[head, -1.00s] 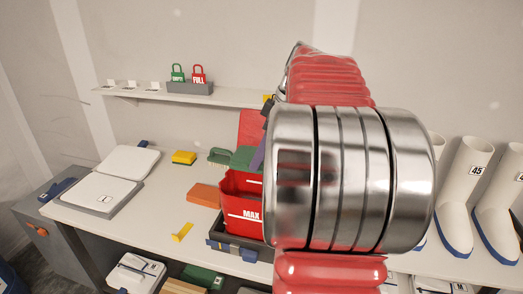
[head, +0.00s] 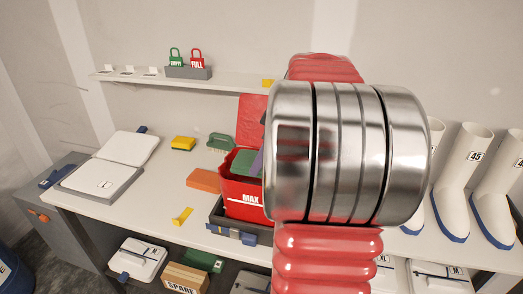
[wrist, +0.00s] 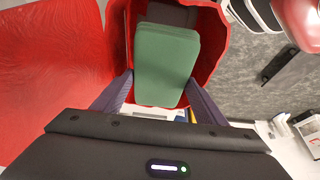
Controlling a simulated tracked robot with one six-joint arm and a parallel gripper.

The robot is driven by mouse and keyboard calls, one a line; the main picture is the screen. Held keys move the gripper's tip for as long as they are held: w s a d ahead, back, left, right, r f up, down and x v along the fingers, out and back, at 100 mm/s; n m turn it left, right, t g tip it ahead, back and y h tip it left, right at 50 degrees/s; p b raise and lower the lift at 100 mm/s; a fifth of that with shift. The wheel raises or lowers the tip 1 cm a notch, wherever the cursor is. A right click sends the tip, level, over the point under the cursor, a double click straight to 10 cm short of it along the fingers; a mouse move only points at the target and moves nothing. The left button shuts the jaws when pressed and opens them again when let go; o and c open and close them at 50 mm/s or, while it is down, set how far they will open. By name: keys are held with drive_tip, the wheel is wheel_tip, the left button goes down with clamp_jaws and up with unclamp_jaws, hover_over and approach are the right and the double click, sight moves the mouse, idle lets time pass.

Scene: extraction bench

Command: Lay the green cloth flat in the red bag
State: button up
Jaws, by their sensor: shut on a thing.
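The red bag (head: 240,192), marked MAX, stands open on the bench with its red flap (head: 252,120) raised behind it. In the wrist view the bag's red wall (wrist: 215,55) surrounds a dark interior. The green cloth (wrist: 165,60) is a flat, rounded rectangle held between my gripper's purple fingers (wrist: 160,80). In the head view the cloth (head: 242,163) is within the bag's mouth, tilted, with a purple finger beside it. My arm hides the bag's right side and most of my gripper there. Whether the cloth touches the bag's floor is hidden.
The bag sits in a dark tray (head: 228,233). To its left are an orange block (head: 203,179), a green brush (head: 221,141), a yellow sponge (head: 183,143) and a yellow piece (head: 181,216). White boots (head: 460,185) stand at right.

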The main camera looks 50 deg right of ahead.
drive_tip(key=shift+f, duration=1.05)
drive_tip(key=o, duration=1.2)
drive_tip(key=shift+c, duration=0.2)
drive_tip(key=shift+r, duration=0.1)
drive_tip(key=v, duration=1.3)
drive_tip(key=shift+r, duration=0.2)
drive_tip(key=shift+s, duration=0.15)
